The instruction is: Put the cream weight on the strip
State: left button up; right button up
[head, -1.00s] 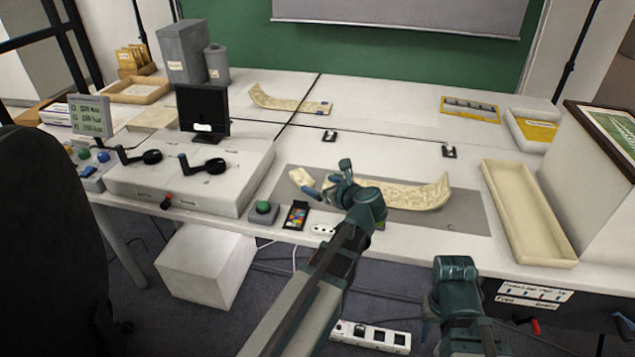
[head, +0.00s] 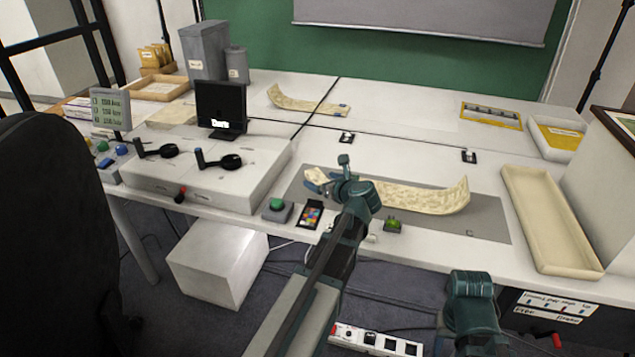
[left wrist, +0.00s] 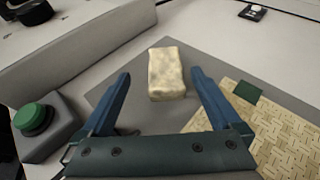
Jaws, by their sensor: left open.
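The cream weight (left wrist: 166,73) is a mottled block lying on the grey mat in the left wrist view. In the head view it shows partly (head: 318,175), with my left gripper covering the rest. My left gripper (head: 331,174) is open, its blue fingertips on either side of the weight's near end, not closed on it. The strip (head: 425,197) is a cream band on the mat, right of the gripper, with its right end curled up. In the left wrist view the strip (left wrist: 285,125) has a woven pattern and a green patch. My right gripper's jaws are not visible.
A grey box with a green button (head: 277,209) and a colour card (head: 311,215) lie along the front edge. A long cream tray (head: 548,225) stands right of the mat (head: 485,222). A second strip (head: 300,103) lies at the back. The table centre behind the mat is mostly clear.

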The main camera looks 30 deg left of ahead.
aim_at(319, 177)
pick_arm(q)
jog(key=x, duration=0.1)
jog(key=b+x, duration=0.1)
jog(key=x, duration=0.1)
jog(key=b+x, duration=0.1)
jog(key=shift+w+f, duration=0.25)
jog(key=shift+w, duration=0.3)
jog(key=shift+w+a, duration=0.1)
jog(key=shift+a, duration=0.15)
grip_shut()
